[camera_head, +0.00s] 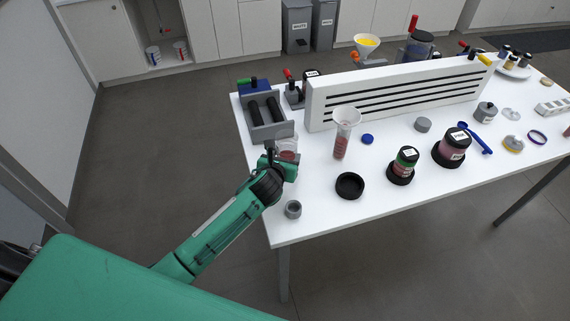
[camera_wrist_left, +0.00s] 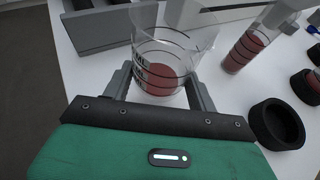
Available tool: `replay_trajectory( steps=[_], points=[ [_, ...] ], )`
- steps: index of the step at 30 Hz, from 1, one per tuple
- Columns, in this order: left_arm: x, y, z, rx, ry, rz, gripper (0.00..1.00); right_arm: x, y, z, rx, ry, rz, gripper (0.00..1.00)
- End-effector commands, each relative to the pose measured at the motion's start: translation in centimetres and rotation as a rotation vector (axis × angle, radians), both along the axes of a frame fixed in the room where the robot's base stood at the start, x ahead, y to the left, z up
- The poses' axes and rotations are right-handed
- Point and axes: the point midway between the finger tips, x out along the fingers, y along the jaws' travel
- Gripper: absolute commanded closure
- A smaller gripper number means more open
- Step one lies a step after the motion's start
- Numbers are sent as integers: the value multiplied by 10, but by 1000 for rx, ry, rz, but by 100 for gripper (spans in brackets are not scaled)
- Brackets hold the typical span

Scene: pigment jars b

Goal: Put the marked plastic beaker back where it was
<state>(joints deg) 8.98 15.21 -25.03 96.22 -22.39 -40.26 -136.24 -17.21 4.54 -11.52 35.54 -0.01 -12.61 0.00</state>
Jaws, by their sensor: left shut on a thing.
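The marked plastic beaker (camera_wrist_left: 172,52) is clear, with dark ring marks and dark red content at its bottom. In the head view the beaker (camera_head: 288,145) is near the left end of the white table, partly hidden by my gripper. My left gripper (camera_head: 283,163) is shut on it. In the left wrist view the gripper's fingers (camera_wrist_left: 162,90) lie on either side of its lower part, and it looks upright. I cannot tell whether its base touches the table. My right gripper is not in view.
A grey roller unit (camera_head: 284,130) stands just behind the beaker. A clear flared vessel with red content (camera_head: 341,147) stands to its right. A black dish (camera_head: 350,186), a small grey cup (camera_head: 293,209) and a jar (camera_head: 405,161) are nearer the front. A white slotted box (camera_head: 320,107) stands behind.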

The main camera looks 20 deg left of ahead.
Motion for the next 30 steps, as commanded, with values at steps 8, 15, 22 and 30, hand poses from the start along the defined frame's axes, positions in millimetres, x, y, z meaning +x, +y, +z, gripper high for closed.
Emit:
replay_trajectory(
  steps=[8, 15, 22, 30],
  points=[
    [0, 0, -33, -1, 3, 0, 65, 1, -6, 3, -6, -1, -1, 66],
    [0, 0, -43, 2, 0, -1, 65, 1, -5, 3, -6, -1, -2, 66],
    [0, 0, -46, 2, 1, -1, 65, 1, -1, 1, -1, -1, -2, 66],
    [0, 0, -45, 1, 1, 0, 20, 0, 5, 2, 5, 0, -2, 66]
  ],
)
